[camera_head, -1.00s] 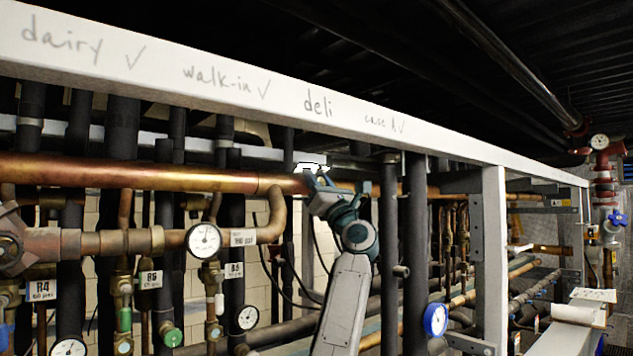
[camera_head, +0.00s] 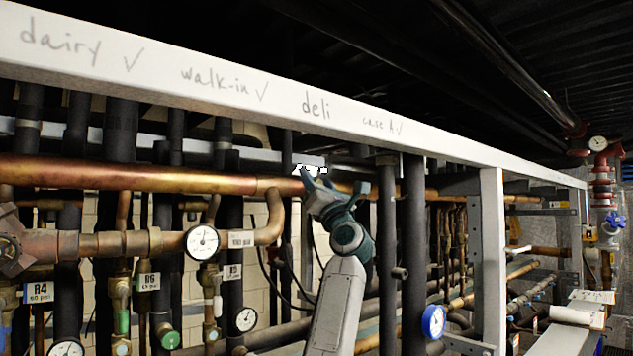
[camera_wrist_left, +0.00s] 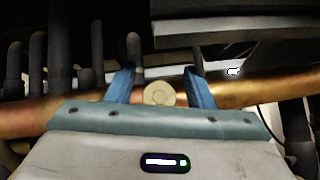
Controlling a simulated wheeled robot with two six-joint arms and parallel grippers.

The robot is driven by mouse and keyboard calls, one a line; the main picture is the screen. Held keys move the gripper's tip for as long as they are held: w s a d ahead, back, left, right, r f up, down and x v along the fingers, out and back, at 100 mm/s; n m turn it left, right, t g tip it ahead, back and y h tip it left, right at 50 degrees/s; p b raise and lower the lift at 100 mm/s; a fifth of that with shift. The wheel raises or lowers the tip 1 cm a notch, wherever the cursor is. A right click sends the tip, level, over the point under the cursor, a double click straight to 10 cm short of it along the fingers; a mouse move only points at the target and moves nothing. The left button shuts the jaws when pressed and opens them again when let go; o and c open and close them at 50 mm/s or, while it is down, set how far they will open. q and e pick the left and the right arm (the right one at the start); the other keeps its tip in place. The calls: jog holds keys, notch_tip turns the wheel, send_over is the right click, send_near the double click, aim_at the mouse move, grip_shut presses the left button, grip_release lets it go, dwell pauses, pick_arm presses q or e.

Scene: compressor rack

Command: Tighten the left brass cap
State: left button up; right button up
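In the left wrist view, a round, pale brass cap (camera_wrist_left: 159,93) faces me in front of the copper pipe (camera_wrist_left: 250,90). My left gripper (camera_wrist_left: 161,78) has its two blue fingers on either side of the cap, with a visible gap on each side. It is open and does not grip the cap. In the head view, my left gripper (camera_head: 334,183) is at the long horizontal copper pipe (camera_head: 150,174), near its right part. The gripper hides the cap there. My right gripper is not in view.
A white beam (camera_head: 230,95) with handwriting runs above the pipe. Black vertical pipes (camera_head: 388,240) stand close to the right of my arm. A pressure gauge (camera_head: 202,242) and valve fittings hang below left. A white post (camera_head: 493,250) stands farther right.

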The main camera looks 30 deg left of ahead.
pick_arm(q)
jog(key=shift+f, duration=0.3)
jog(key=b+v, duration=0.6)
jog(key=v, duration=0.4)
jog(key=shift+s+d+b, duration=0.15)
jog(key=shift+d+b, duration=0.1)
jog(key=shift+b, duration=0.15)
